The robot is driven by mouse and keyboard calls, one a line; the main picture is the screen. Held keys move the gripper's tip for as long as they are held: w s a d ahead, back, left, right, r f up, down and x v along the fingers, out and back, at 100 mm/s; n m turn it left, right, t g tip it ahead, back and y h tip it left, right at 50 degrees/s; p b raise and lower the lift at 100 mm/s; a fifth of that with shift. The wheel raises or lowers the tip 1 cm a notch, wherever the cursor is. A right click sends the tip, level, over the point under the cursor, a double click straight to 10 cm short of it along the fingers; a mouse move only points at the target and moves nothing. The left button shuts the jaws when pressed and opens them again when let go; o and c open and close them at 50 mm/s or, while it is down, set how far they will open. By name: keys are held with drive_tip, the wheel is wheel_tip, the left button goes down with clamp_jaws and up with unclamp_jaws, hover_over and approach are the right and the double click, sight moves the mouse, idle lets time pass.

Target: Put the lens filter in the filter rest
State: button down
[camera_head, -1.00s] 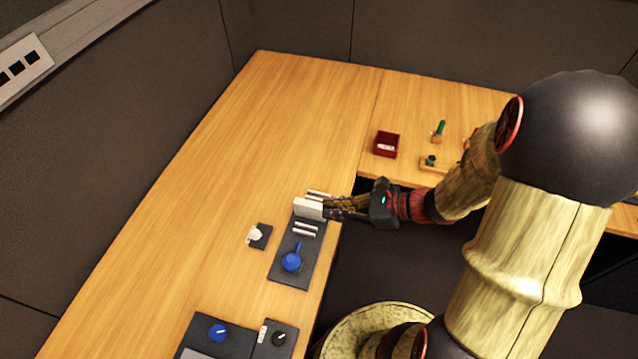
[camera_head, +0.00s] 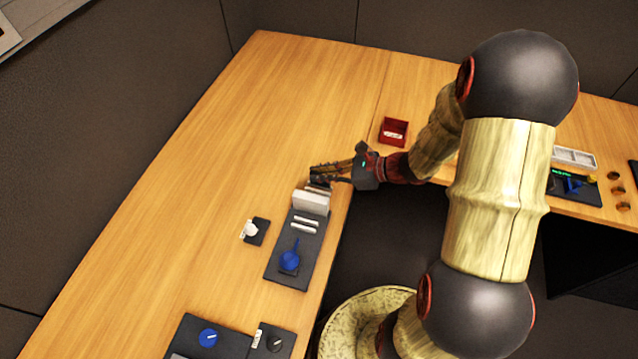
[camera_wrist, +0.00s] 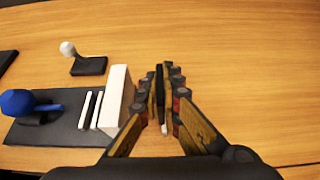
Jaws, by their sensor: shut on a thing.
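My gripper (camera_wrist: 168,85) is shut on a thin dark piece (camera_wrist: 160,88), seen edge-on between the fingers; I take it for the lens filter. In the head view my gripper (camera_head: 315,174) is just beyond the white block on the dark panel (camera_head: 281,262), and the fingers hide the held piece. The panel carries a white upright block (camera_head: 311,201), also in the wrist view left of the fingers (camera_wrist: 117,88), a pair of white ribs (camera_head: 304,222) and a blue handle (camera_head: 289,260). I cannot tell which part is the filter rest.
A small dark pad with a white knob (camera_head: 250,230) lies left of the panel. A red box (camera_head: 393,131) stands on the far table section. More dark panels (camera_head: 211,341) lie nearer. The wood left of and beyond my gripper is clear.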

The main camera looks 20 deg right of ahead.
drive_tip(key=shift+w+f, duration=0.65)
drive_tip(key=shift+f, duration=0.1)
drive_tip(key=shift+w+d+f+b, duration=0.1)
drive_tip(key=shift+w+f+b, duration=0.05)
drive_tip(key=shift+f+b, duration=0.65)
drive_tip(key=shift+w+f+b, duration=0.1)
drive_tip(key=shift+f+b, duration=0.35)
drive_tip(key=shift+f, duration=0.55)
drive_tip(key=shift+f, duration=0.15)
drive_tip(key=c, duration=2)
unclamp_jaws()
